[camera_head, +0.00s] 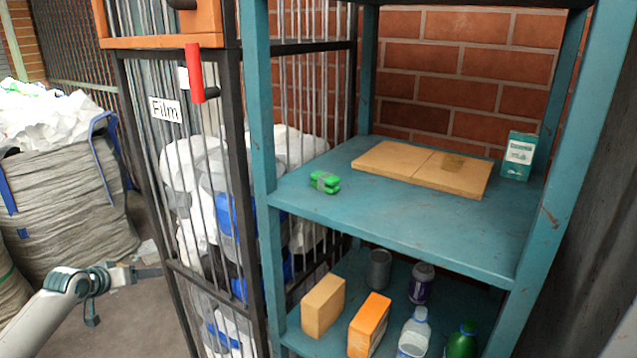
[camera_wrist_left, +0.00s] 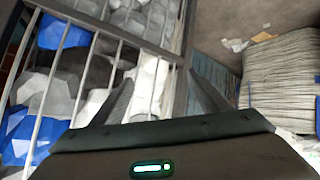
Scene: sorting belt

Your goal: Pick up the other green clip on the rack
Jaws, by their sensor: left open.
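A green clip (camera_head: 324,182) with a greyish middle lies on the upper teal shelf of the rack (camera_head: 400,222), near its left side. I cannot tell whether it is one piece or two stacked. My left gripper (camera_head: 150,272) is low at the left in the head view, in front of the barred cage and well away from the clip. In the left wrist view my left gripper (camera_wrist_left: 160,84) has its fingers spread with nothing between them. The clip is not in the wrist view. My right gripper is not in view.
The barred cage (camera_head: 185,215) marked Film stands between my left arm and the rack. Boxes and bottles (camera_head: 415,335) stand below. A large sack (camera_head: 65,200) is at left.

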